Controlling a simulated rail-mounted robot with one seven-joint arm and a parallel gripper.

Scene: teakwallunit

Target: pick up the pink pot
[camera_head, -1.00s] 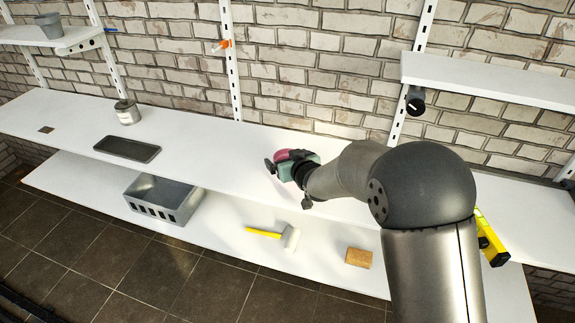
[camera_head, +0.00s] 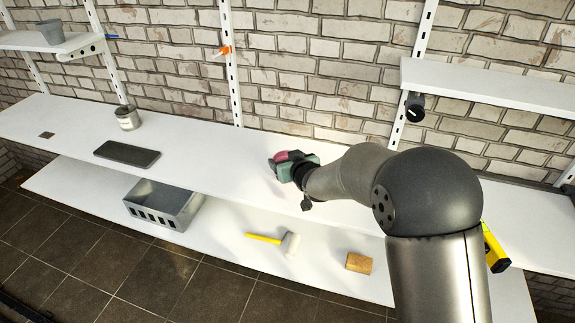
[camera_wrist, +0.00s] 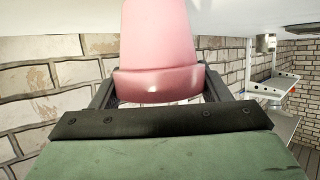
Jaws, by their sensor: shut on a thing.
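The pink pot (camera_wrist: 156,50) fills the upper middle of the wrist view, with a black finger on each side of it. In the head view only a small part of the pot (camera_head: 281,156) shows, dark pink, at the end of my arm over the white upper shelf. My gripper (camera_head: 277,164) is shut on the pot. In the wrist view my gripper (camera_wrist: 158,92) has its fingers against the sides of the pot near its wide rim. Whether the pot touches the shelf cannot be told.
The white upper shelf (camera_head: 215,150) holds a dark tray (camera_head: 127,154) and a tin (camera_head: 128,118) at left. Below are a grey crate (camera_head: 165,205), a yellow-handled mallet (camera_head: 270,240) and a tan block (camera_head: 359,263). A yellow level (camera_head: 494,247) lies right of my arm. A brick wall stands behind.

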